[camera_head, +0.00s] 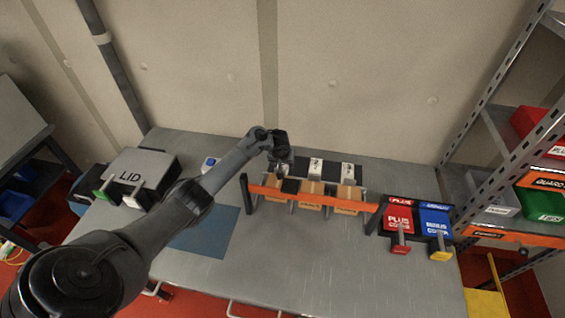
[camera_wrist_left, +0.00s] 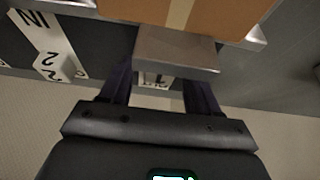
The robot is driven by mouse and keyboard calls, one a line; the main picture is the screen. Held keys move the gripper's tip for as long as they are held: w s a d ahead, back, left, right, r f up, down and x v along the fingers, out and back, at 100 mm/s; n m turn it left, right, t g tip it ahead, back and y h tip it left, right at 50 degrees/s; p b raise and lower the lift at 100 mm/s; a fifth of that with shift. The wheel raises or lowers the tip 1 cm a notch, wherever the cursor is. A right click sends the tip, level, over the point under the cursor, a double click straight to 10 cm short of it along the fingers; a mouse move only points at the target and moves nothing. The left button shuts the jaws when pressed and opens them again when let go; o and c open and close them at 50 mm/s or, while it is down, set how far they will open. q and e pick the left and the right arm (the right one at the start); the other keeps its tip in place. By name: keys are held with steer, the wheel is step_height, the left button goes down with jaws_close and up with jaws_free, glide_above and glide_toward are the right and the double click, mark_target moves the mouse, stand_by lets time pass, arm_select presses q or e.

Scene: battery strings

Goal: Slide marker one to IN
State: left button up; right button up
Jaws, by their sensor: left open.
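My left gripper (camera_head: 281,166) is at the left end of a dark strip behind the battery row, over the spot left of marker two (camera_head: 316,167). Marker three (camera_head: 347,172) stands further right. In the left wrist view my gripper (camera_wrist_left: 160,88) has its fingers apart. Between them shows part of a white plate with an upside-down 1, marker one (camera_wrist_left: 155,80). A grey metal block (camera_wrist_left: 175,50) covers most of it; I cannot tell whether the fingers touch anything. Marker two (camera_wrist_left: 52,50), with IN and a raised knob, lies to the left in that view. The right gripper is out of view.
Brown battery boxes (camera_head: 346,207) sit behind an orange bar (camera_head: 325,200). A red PLUS cover (camera_head: 399,219) and a blue cover (camera_head: 434,220) stand at right. A grey LID box (camera_head: 140,170) is at left. A blue mat (camera_head: 203,232) lies in front, clear.

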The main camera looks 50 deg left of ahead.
arm_select(q)
steer(key=p+v, duration=0.3)
steer(key=v, duration=0.7)
steer(key=shift+s+r+p, duration=0.2)
steer(key=shift+r+p, duration=0.1)
steer(key=shift+r, duration=0.05)
